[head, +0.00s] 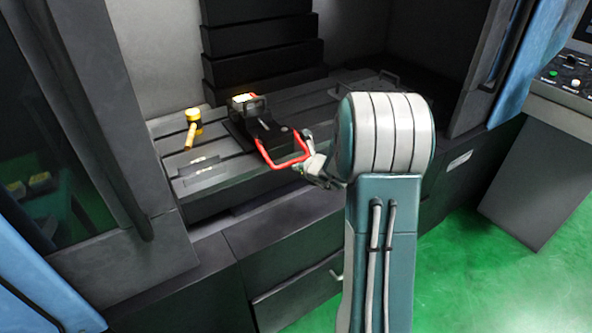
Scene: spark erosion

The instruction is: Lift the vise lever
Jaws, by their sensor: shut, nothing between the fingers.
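The vise (262,128) is a dark block on the slotted machine table, in the middle of the head view. Its red lever (270,161) is a U-shaped handle that reaches from the vise toward the table's front edge. My gripper (304,168) is at the right front corner of the lever, very close to it or touching it. The gripper is shut and nothing shows between its fingers. Whether the fingertips touch the red bar cannot be told. My arm hides what lies behind and to the right of the gripper.
A mallet with a yellow head (193,117) lies on the slotted table (170,143), left of the vise. Dark stacked covers (262,45) rise behind. The machine's left door frame (120,130) and a control panel (570,85) at the right flank the opening. Green floor is free at lower right.

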